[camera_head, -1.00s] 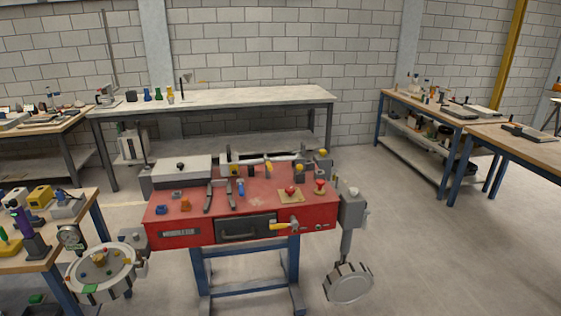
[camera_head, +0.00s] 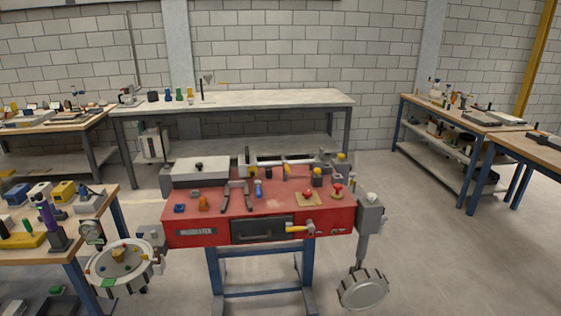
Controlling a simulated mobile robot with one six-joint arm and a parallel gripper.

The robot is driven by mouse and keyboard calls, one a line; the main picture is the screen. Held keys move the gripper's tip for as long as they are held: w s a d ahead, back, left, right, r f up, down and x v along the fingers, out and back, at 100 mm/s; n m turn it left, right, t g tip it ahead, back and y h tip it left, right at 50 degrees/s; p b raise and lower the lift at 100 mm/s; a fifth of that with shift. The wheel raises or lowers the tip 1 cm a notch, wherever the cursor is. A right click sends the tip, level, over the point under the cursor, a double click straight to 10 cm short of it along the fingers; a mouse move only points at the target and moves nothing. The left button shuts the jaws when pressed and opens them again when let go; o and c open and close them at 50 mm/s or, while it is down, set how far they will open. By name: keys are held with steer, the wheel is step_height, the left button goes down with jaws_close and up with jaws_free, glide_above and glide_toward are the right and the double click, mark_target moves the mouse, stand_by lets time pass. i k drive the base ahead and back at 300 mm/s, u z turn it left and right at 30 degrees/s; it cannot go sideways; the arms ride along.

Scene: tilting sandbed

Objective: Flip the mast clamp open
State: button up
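I cannot make out for sure which part is the mast clamp. The red bench (camera_head: 190,219) stands on blue legs in the middle of the head view. Along its back edge are a pale horizontal bar and several small yellow-topped fittings (camera_head: 342,157), too small to tell whether any is open or shut. On its right end is a grey box (camera_head: 369,217) with a round grey disc (camera_head: 362,290) hanging below. On its left end is a grey bracket with a round tray (camera_head: 118,268) of small coloured parts. My gripper is not in view.
A wooden table (camera_head: 92,233) with coloured fixtures stands close at the left. A long pale workbench (camera_head: 240,99) runs along the back wall. Wooden-topped tables with blue legs (camera_head: 460,118) stand at the right. Open floor (camera_head: 440,260) lies right of the red bench.

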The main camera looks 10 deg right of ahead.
mark_target(285, 162)
steer(key=i, duration=0.85)
steer(key=z, duration=0.45)
steer(key=k, duration=0.15)
steer(key=u, duration=2.9)
